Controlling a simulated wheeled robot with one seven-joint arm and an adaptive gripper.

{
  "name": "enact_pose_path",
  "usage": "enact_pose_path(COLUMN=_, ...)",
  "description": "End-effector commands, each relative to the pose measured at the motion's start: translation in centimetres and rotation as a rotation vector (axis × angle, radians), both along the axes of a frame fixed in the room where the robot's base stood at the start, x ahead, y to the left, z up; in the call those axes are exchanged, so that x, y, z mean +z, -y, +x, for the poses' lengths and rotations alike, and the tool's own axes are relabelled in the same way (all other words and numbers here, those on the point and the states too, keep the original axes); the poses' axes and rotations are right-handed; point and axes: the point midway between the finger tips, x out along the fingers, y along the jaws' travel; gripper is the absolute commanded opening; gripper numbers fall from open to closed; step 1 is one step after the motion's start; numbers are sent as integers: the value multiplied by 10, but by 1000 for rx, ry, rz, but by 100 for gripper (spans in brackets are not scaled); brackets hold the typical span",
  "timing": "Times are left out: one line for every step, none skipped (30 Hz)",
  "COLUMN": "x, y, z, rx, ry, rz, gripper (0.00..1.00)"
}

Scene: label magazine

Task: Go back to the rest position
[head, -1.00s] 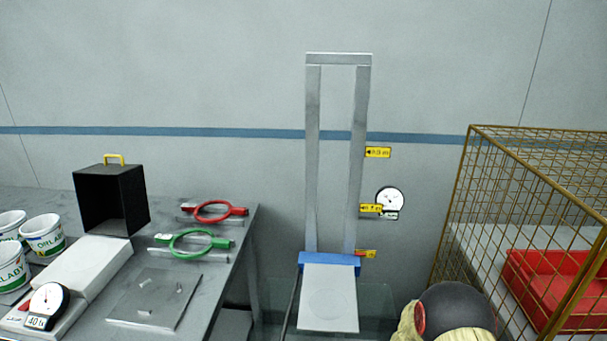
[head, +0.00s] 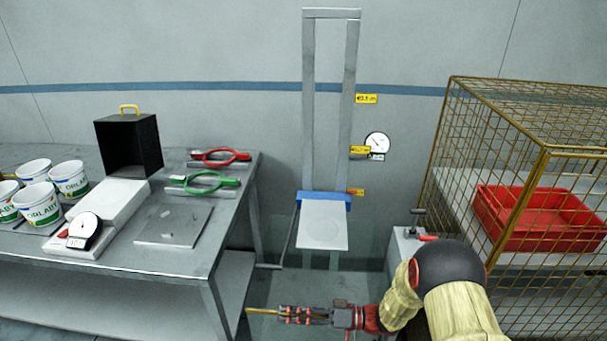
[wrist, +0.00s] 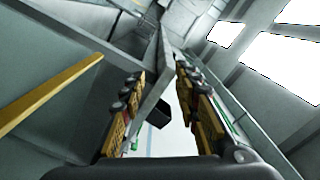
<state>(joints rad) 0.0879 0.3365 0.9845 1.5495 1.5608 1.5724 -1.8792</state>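My gripper (head: 272,312) is low in the head view, pointing left, in front of the steel bench and below the lift platform. My arm reaches it from the lower right. In the wrist view the two yellow-and-black fingers (wrist: 160,90) stand apart with a gap between them. Nothing is held between them; only background shows there.
The steel bench (head: 120,257) at left carries white tubs (head: 40,204), a black box (head: 128,145), red (head: 220,157) and green (head: 205,181) ring tools. A lift with a white platform (head: 322,230) stands mid-back. A wire cage (head: 545,170) with a red tray (head: 537,218) is right.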

Motion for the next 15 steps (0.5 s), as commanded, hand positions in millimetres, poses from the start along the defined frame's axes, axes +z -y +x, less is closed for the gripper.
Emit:
enact_pose_path(x=0, y=0, z=0, rx=0, ry=-24, rz=2, gripper=32)
enact_pose_path(x=0, y=0, z=0, rx=-1, ry=-42, rz=2, gripper=32)
enact_pose_path(x=-1, y=0, z=1, rx=-2, ry=-63, rz=0, gripper=32)
enact_pose_path(x=-2, y=0, z=1, rx=-3, ry=-80, rz=-2, gripper=32)
enact_pose_path(x=-3, y=0, z=1, rx=-4, ry=-99, rz=-3, gripper=32)
enact_pose_path(x=-4, y=0, z=0, rx=-2, ry=-124, rz=-7, gripper=32)
enact_pose_path(x=-6, y=0, z=0, rx=-1, ry=-143, rz=-11, gripper=32)
enact_pose_path(x=-7, y=0, z=-1, rx=3, ry=-165, rz=-15, gripper=32)
enact_pose_path(x=-10, y=0, z=-3, rx=8, ry=-196, rz=-25, gripper=32)
enact_pose_path(x=-13, y=0, z=-5, rx=13, ry=-219, rz=-32, gripper=32)
enact_pose_path(x=-15, y=0, z=-8, rx=18, ry=-249, rz=-40, gripper=32)
enact_pose_path(x=-19, y=0, z=-13, rx=28, ry=-289, rz=-53, gripper=32)
enact_pose_path(x=-23, y=0, z=-18, rx=36, ry=-323, rz=-64, gripper=32)
enact_pose_path(x=-27, y=0, z=-23, rx=44, ry=-359, rz=-77, gripper=32)
enact_pose_path(x=-32, y=0, z=-31, rx=57, ry=-409, rz=-94, gripper=32)
